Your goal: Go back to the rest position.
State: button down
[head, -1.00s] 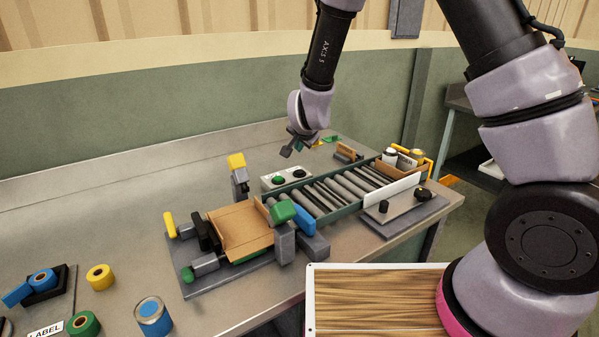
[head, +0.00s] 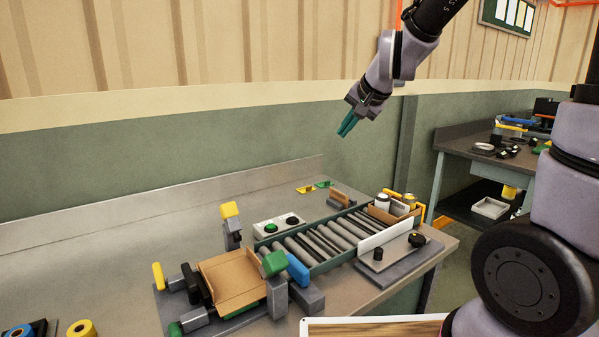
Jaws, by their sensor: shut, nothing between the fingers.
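My gripper (head: 345,129) is raised in the air above the far part of the workbench, in front of the green wall. Its teal fingers point down and to the left. They are close together, with nothing between them, and touch nothing. My arm runs from the gripper up out of the top of the view and stands again at the right edge.
On the metal workbench (head: 115,246) stand a roller conveyor (head: 322,243), an open cardboard box (head: 235,282) in a fixture, and a button box (head: 279,227). A cardboard tray with cans (head: 381,214) is at the conveyor's far end. A second table (head: 478,153) stands right.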

jog(key=s+d+r+h, duration=0.1)
jog(key=s+d+r, duration=0.2)
jog(key=s+d, duration=0.3)
jog(key=s+d+r+n+h, duration=0.1)
jog(key=s+d+r, duration=0.3)
jog(key=s, duration=0.9)
jog(key=d, duration=0.3)
jog(key=shift+s+d+r+g, duration=0.2)
jog(key=shift+g, duration=0.1)
